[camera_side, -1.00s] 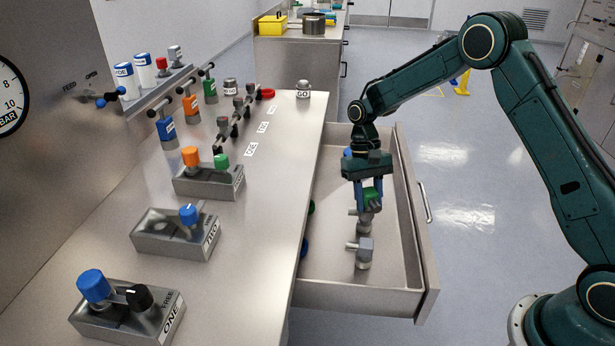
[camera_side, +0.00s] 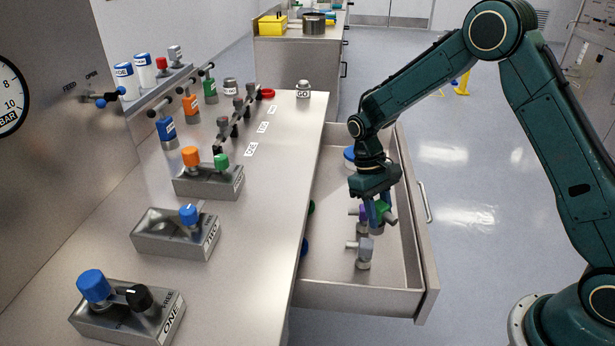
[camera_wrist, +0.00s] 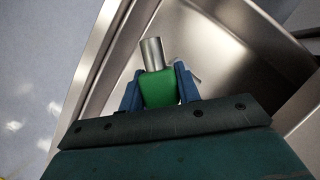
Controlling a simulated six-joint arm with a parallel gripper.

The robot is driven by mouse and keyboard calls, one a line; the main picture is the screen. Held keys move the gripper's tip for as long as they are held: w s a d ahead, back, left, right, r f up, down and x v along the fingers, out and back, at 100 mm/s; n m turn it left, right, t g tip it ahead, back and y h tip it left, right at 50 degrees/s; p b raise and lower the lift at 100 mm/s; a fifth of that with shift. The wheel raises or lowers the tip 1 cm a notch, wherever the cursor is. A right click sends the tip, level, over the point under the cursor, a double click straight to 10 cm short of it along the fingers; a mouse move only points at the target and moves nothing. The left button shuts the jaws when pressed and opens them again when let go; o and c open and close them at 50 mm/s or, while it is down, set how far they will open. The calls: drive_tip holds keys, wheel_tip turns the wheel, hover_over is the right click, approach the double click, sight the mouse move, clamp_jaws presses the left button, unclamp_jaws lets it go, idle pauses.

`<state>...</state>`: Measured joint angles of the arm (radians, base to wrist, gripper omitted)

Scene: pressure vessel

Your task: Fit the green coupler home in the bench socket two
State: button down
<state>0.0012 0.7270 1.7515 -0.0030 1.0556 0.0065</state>
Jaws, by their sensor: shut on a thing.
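My gripper (camera_side: 378,214) is over the open drawer, its blue jaws shut on the green coupler (camera_side: 384,210). In the wrist view the green coupler (camera_wrist: 160,88) sits between the jaws (camera_wrist: 157,90), its metal stub pointing away from the gripper. Bench socket two, the middle metal block (camera_side: 165,241) labelled TWO, is on the bench to the left, well apart from my gripper. A blue-capped part stands in its right side. Its left part shows no fitting on top.
The drawer (camera_side: 332,287) holds a grey metal fitting (camera_side: 365,250), a purple-marked fitting (camera_side: 361,214) and a blue round piece (camera_side: 349,155). Block ONE (camera_side: 120,322) stands in front with blue and black caps. Another block (camera_side: 200,184) behind carries orange and green caps. The bench's right side is clear.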

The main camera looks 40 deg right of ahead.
drive_tip(key=w+d+r+m+t+y, duration=0.1)
drive_tip(key=w+d+r+m+t, duration=0.2)
drive_tip(key=w+d+m, duration=0.5)
drive_tip(key=w+d+r+m+t+y, duration=0.2)
drive_tip(key=w+d+r+m+t, duration=0.2)
drive_tip(key=w+m, duration=0.9)
drive_tip(key=d+r+m, duration=0.2)
drive_tip(key=d+m, duration=0.2)
drive_tip(key=m, duration=0.1)
drive_tip(key=shift+w+r+m+t, duration=0.2)
drive_tip(key=shift+r+m+t, duration=0.05)
drive_tip(key=shift+m+t, duration=0.05)
wheel_tip(320, 180, down, 20)
drive_tip(key=shift+a+r, duration=0.1)
drive_tip(key=shift+r, duration=0.05)
idle(1.1)
idle(0.3)
drive_tip(key=c, duration=1)
unclamp_jaws()
drive_tip(key=shift+f, duration=0.2)
